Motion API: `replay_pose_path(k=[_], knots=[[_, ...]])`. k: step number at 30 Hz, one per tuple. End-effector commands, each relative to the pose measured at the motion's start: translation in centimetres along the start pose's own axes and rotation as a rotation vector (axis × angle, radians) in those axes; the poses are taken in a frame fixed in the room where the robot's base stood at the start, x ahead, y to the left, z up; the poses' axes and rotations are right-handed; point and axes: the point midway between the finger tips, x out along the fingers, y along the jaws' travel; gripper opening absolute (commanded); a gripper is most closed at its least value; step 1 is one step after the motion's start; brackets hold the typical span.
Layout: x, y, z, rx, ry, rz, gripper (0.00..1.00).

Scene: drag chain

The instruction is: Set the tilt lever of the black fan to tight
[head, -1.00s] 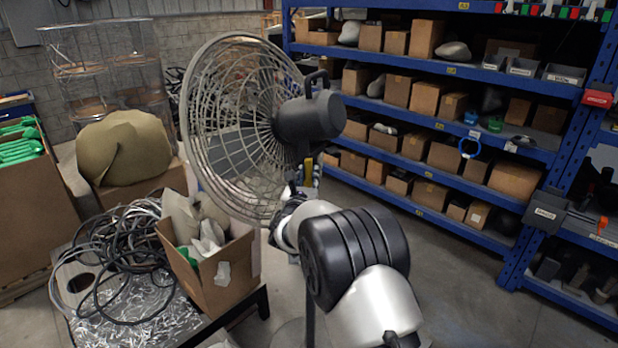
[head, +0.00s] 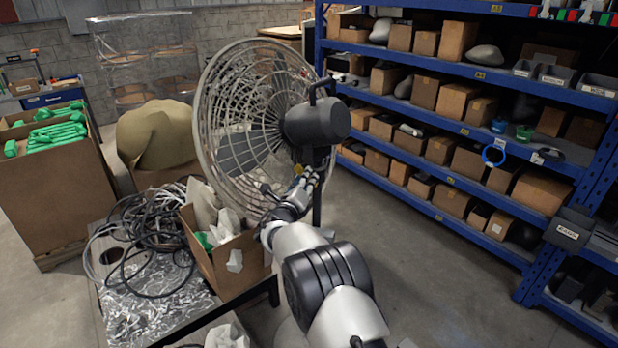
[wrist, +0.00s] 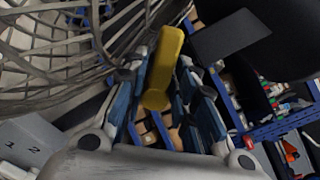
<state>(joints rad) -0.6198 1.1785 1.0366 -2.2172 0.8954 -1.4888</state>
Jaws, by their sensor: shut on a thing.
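The black fan (head: 318,118), with its round wire cage, stands ahead of me in the head view. Its yellow tilt lever (wrist: 164,66) fills the middle of the wrist view, between my two fingers. It shows only as a small yellow spot below the motor in the head view (head: 298,169). My gripper (wrist: 172,84) is shut on the lever, with one finger on each side of it. In the head view my gripper (head: 304,184) is just under the motor, beside the cage. The lever's pivot and any tight marking cannot be made out.
A table (head: 177,290) with coiled cables and a cardboard box (head: 222,262) stands left of my arm. Blue shelving (head: 445,125) with boxes runs along the right. Floor between the fan and the shelving is clear. The wire cage (wrist: 60,50) is close to my gripper.

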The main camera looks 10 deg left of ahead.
Motion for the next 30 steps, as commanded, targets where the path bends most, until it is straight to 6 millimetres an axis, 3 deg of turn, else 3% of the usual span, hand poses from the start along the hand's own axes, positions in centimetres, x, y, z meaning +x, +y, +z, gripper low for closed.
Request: replay_pose_path(k=[18,30], knots=[[0.0,1.3,-0.3,-0.555,-0.001,0.001,0.00],[0.0,1.7,-0.7,-0.753,-0.001,0.001,0.00]])
